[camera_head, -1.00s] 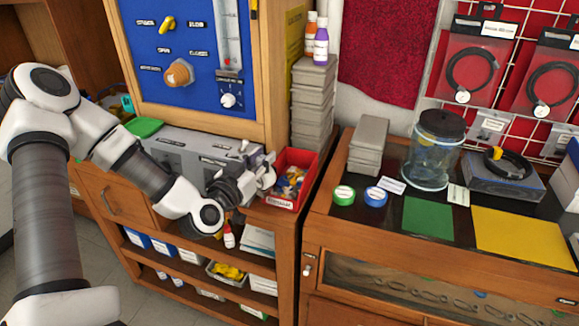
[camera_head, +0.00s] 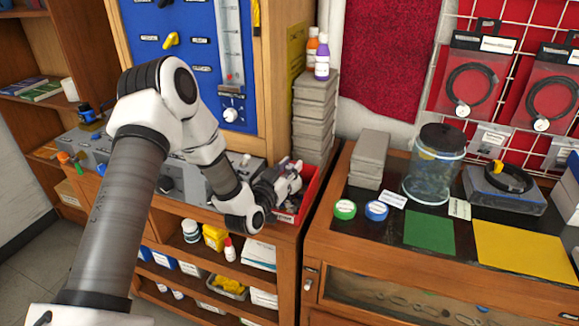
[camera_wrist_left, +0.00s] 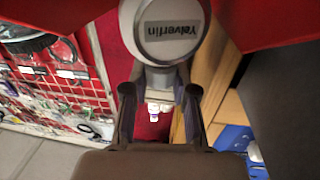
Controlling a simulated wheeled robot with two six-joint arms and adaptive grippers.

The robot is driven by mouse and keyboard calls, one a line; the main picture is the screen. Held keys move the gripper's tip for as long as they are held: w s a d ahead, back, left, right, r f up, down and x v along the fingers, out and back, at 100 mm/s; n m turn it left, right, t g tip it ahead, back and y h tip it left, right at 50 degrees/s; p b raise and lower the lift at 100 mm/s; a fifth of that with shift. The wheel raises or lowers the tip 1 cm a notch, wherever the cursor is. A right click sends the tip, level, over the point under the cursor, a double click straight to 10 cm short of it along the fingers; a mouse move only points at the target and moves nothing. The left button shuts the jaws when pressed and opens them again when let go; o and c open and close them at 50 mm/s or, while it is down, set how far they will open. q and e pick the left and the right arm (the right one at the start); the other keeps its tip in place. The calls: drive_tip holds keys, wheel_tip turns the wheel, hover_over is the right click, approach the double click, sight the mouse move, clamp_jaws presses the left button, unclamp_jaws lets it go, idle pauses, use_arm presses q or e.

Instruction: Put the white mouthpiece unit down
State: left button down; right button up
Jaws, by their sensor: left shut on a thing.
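The white mouthpiece unit (camera_wrist_left: 172,30) has a round, labelled face in the left wrist view, with its narrower stem between my fingers. My left gripper (camera_wrist_left: 160,92) is shut on that stem. In the head view, my left gripper (camera_head: 272,188) is at the red bin (camera_head: 314,186), with the white unit (camera_head: 291,170) at or over the bin's opening. The gripper and unit hide most of the bin's contents. I cannot tell whether the unit touches anything there. My right gripper is out of view.
A stack of grey blocks (camera_head: 314,115) stands behind the bin, with bottles (camera_head: 322,62) on top. The blue panel (camera_head: 200,70) rises behind my left arm. To the right, a bench holds a clear jar (camera_head: 433,165), a green mat (camera_head: 430,232) and a yellow mat (camera_head: 520,250).

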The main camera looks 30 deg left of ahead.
use_arm(q)
drive_tip(key=c, duration=0.9)
unclamp_jaws()
drive_tip(key=shift+f, duration=0.1)
